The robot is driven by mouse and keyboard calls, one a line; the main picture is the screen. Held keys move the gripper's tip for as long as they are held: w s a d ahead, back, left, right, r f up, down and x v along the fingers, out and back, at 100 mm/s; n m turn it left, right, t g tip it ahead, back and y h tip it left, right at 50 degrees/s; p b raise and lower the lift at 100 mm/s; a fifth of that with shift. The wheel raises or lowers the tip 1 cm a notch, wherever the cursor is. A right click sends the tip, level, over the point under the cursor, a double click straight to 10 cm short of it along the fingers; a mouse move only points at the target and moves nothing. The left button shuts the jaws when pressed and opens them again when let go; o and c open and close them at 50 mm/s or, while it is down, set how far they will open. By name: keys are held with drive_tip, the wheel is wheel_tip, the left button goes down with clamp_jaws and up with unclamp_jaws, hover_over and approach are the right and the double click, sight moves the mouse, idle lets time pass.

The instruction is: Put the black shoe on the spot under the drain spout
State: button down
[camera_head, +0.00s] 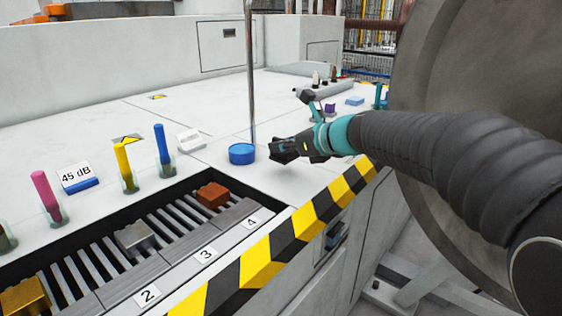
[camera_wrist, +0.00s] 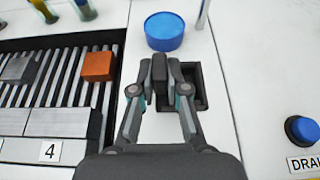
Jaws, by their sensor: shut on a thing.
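My gripper (camera_head: 290,149) is above the white deck, beside the slatted bed. In the wrist view its two fingers (camera_wrist: 159,85) are closed on a small dark block, which I take to be the black shoe (camera_wrist: 159,68). A dark square recess (camera_wrist: 201,100) lies in the deck under and right of the fingers. A thin upright grey pipe (camera_head: 250,70) stands beyond the gripper, perhaps the drain spout. It shows at the top of the wrist view (camera_wrist: 202,14). I cannot tell which mark is the spot under it.
A round blue thing (camera_head: 242,153) sits beside the pipe. The slatted bed (camera_head: 165,222) holds copper (camera_head: 212,195), grey (camera_head: 136,238) and gold (camera_head: 24,298) blocks. Coloured pegs stand behind it. A blue button (camera_wrist: 302,130) with a partly cut-off "DRAI" label is at right in the wrist view.

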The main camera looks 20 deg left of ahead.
sight(283, 160)
drive_tip(key=shift+f+b, duration=0.4)
drive_tip(key=shift+f, duration=1.6)
drive_tip(key=shift+f, duration=0.2)
drive_tip(key=c, duration=1.2)
unclamp_jaws()
drive_tip(key=shift+d+r, duration=0.15)
drive_tip(key=shift+r, duration=0.15)
drive_tip(key=v, duration=1.1)
drive_tip(key=shift+s+d, duration=0.2)
drive_tip(key=shift+d, duration=0.05)
